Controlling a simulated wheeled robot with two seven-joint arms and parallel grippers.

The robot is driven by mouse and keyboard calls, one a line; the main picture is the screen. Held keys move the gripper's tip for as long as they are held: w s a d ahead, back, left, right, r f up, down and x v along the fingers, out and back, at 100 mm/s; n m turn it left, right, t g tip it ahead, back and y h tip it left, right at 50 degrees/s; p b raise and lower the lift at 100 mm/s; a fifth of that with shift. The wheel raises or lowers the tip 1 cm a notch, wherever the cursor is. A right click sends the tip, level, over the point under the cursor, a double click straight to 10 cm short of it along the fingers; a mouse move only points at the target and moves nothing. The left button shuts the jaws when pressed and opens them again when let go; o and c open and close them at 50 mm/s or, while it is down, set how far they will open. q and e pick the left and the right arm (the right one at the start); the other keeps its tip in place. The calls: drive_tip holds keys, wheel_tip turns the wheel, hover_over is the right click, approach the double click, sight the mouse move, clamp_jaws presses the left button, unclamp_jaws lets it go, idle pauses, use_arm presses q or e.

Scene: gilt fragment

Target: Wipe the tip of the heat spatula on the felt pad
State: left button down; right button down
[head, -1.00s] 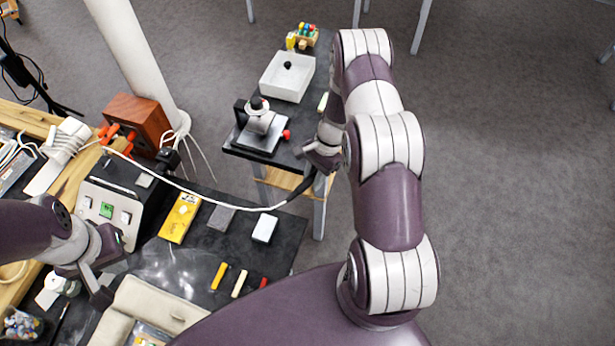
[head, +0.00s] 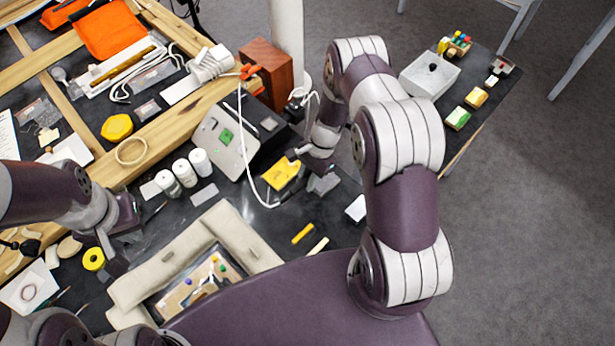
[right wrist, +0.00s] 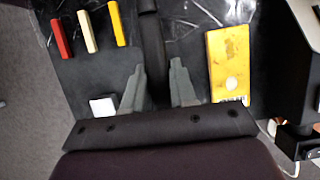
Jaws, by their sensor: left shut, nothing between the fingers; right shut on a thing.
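My right gripper (right wrist: 156,88) is shut on the black handle of the heat spatula (right wrist: 153,45). The handle runs up out of the right wrist view; its tip cannot be made out. In the head view my right gripper (head: 310,160) hangs over the dark bench mat, between a yellow box (head: 282,173) and a small white block (head: 356,208). A grey patch that looks like the felt pad (head: 325,184) shows just below it, partly hidden; I cannot tell whether the spatula touches it. My left gripper (head: 112,258) is shut and empty at the left.
A white cable (head: 246,150) loops down beside the control box with a green display (head: 225,137). White jars (head: 185,172) and a padded beige frame holder (head: 160,265) stand left of my right gripper. Yellow and cream sticks (head: 303,234) lie in front.

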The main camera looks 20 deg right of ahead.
drive_tip(key=shift+a+f+b, duration=0.15)
drive_tip(key=shift+f+b, duration=0.3)
drive_tip(key=shift+b, duration=0.1)
wheel_tip(320, 180, down, 5)
drive_tip(key=b, duration=0.4)
drive_tip(key=shift+r, duration=0.2)
drive_tip(key=shift+f+b, duration=0.2)
drive_tip(key=shift+b, duration=0.2)
idle(0.9)
drive_tip(key=shift+s, duration=0.1)
drive_tip(key=shift+s+a, duration=0.15)
drive_tip(key=shift+a, duration=0.25)
drive_tip(key=shift+a, duration=0.1)
drive_tip(key=shift+s+a, duration=0.35)
drive_tip(key=shift+a, duration=0.55)
